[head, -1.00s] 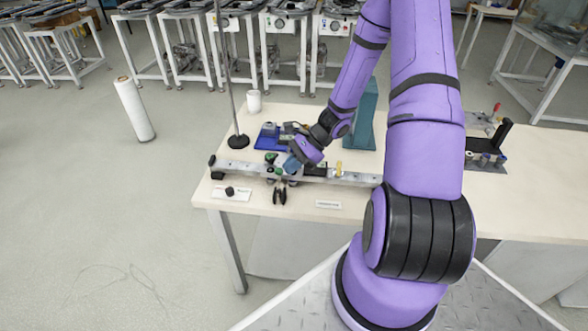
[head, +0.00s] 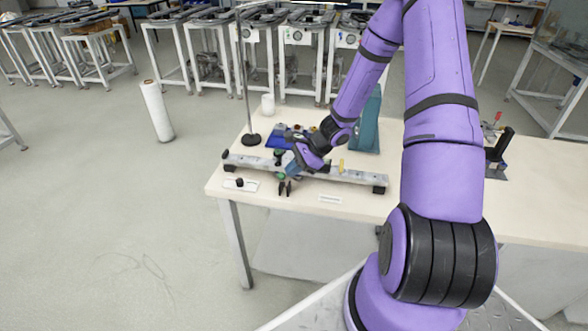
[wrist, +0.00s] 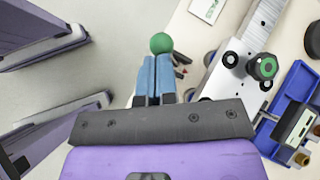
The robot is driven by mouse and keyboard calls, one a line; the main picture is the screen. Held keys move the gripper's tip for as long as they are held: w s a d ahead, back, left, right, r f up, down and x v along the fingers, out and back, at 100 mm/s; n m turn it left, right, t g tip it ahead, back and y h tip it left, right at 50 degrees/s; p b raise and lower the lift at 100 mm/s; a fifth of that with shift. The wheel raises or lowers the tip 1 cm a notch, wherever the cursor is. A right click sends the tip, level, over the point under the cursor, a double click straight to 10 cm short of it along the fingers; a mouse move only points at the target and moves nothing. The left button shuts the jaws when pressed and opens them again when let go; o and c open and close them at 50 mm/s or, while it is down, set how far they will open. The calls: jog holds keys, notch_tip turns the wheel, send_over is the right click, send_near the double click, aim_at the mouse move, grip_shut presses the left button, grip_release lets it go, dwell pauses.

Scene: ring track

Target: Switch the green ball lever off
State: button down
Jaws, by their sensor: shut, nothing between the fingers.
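The green ball (wrist: 160,43) of the lever sits just past the tips of my gripper in the wrist view. It also shows small in the head view (head: 282,176), at the front of the metal rail (head: 335,173). My gripper (wrist: 155,60) is shut, with its two blue fingers together and nothing between them. In the head view my gripper (head: 292,168) points down at the near side of the rail. The fingertips look very close to the ball; I cannot tell whether they touch. The lever's stem is mostly hidden behind the fingers.
A stand with a thin rod (head: 249,138) and a white cup (head: 268,104) are farther back.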

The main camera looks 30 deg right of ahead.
jog(key=shift+w+d+f, duration=0.1)
jog(key=shift+w+d, duration=0.05)
jog(key=shift+w, duration=0.05)
jog(key=shift+w+d+f, duration=0.2)
jog(key=shift+w+d, duration=0.25)
dwell(0.3)
